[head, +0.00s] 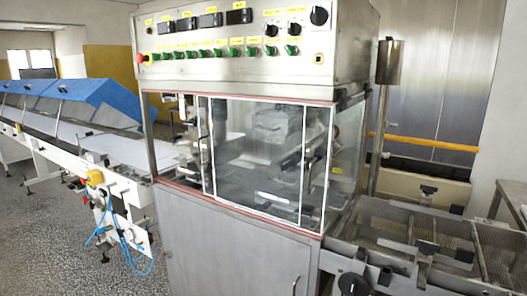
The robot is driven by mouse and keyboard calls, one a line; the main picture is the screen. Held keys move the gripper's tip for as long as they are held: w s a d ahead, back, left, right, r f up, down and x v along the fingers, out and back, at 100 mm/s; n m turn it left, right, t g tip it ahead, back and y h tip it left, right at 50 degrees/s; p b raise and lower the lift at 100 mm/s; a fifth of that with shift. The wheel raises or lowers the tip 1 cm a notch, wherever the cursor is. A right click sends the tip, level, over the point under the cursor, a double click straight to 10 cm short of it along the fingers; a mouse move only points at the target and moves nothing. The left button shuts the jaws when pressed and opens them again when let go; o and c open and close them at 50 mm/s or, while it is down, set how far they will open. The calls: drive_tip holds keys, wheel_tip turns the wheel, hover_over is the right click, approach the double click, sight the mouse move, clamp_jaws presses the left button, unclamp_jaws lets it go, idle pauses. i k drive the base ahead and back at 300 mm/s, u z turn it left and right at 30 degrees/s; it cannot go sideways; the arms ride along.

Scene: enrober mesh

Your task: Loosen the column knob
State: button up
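An upright metal column (377,130) with a wide grey cylinder (389,62) at its top stands right of the machine's glazed cabinet. I cannot make out for certain which part is the column knob. A round black knob (353,285) shows at the lower right, at the front of the conveyor frame. Small black clamp handles (428,190) also show behind and along the conveyor. My gripper is not in the head view.
The steel machine's glazed cabinet (258,150) and control panel (240,48) fill the middle. A mesh conveyor (425,232) extends right, with metal bars across it. A long line with blue covers (100,98) runs left. Speckled floor (55,235) is open at lower left.

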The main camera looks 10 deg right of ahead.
sight(192, 123)
drive_tip(key=u, duration=0.15)
drive_tip(key=i, duration=0.9)
drive_tip(key=z, duration=0.3)
drive_tip(key=k, duration=0.55)
drive_tip(key=u, duration=1)
